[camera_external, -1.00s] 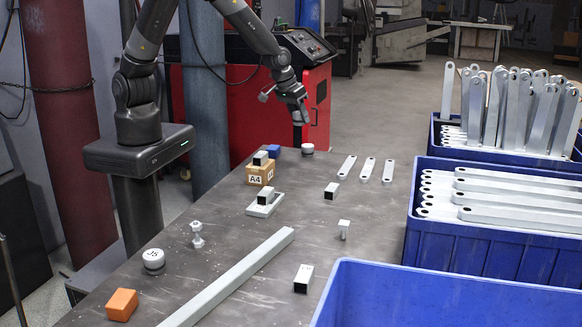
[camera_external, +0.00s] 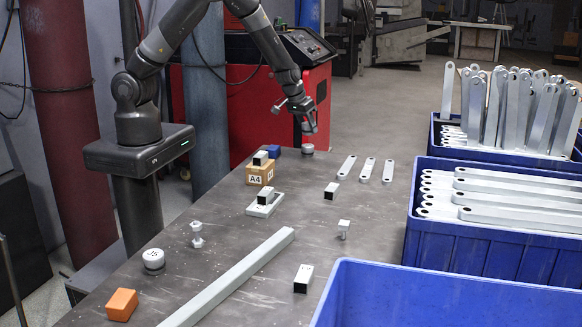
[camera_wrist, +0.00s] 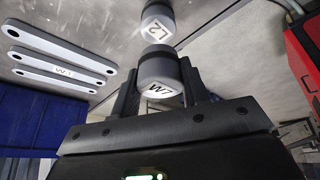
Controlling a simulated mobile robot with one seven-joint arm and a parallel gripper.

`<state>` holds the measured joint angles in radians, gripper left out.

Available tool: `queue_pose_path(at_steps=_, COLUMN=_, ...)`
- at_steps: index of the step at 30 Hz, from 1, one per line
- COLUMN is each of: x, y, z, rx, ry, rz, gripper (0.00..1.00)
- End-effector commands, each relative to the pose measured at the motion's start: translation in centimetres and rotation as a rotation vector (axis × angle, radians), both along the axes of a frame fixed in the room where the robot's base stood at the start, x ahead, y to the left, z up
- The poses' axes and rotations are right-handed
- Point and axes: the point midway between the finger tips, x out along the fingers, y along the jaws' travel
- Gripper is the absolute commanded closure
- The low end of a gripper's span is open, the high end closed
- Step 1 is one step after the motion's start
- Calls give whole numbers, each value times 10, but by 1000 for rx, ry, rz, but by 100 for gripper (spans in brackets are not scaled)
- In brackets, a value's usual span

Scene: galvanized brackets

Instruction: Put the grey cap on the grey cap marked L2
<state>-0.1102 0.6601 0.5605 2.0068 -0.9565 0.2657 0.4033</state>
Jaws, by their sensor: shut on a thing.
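My gripper (camera_external: 308,122) is shut on a grey cap (camera_wrist: 160,76), whose pale face carries a marking that looks like W7. In the wrist view my gripper (camera_wrist: 158,82) has one finger on each side of this cap. The grey cap marked L2 (camera_wrist: 158,22) is just beyond the held cap there. In the external view the L2 cap (camera_external: 308,148) sits at the far end of the table, and my gripper is right above it. The gap between the caps is too small to judge.
A blue block (camera_external: 273,150) and a wooden block marked A4 (camera_external: 260,175) stand left of the L2 cap. Several flat metal links (camera_external: 367,169) lie to its right. Another round cap (camera_external: 153,260) is at the near left. Blue crates (camera_external: 490,235) line the right.

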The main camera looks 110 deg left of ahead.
Motion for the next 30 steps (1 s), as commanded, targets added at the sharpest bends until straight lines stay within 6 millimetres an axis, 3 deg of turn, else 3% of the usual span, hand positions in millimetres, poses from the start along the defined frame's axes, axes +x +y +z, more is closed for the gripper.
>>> queue_pose_path(at_steps=10, x=0, y=1, z=-37, rx=-1, ry=-1, rz=1, gripper=84)
queue_pose_path(at_steps=23, x=0, y=1, z=-43, rx=0, ry=-1, rz=0, gripper=84)
queue_pose_path(at_steps=24, x=0, y=1, z=-43, rx=0, ry=-1, rz=0, gripper=55)
queue_pose_path(at_steps=30, x=0, y=0, z=-43, rx=0, ry=-1, rz=-1, gripper=39)
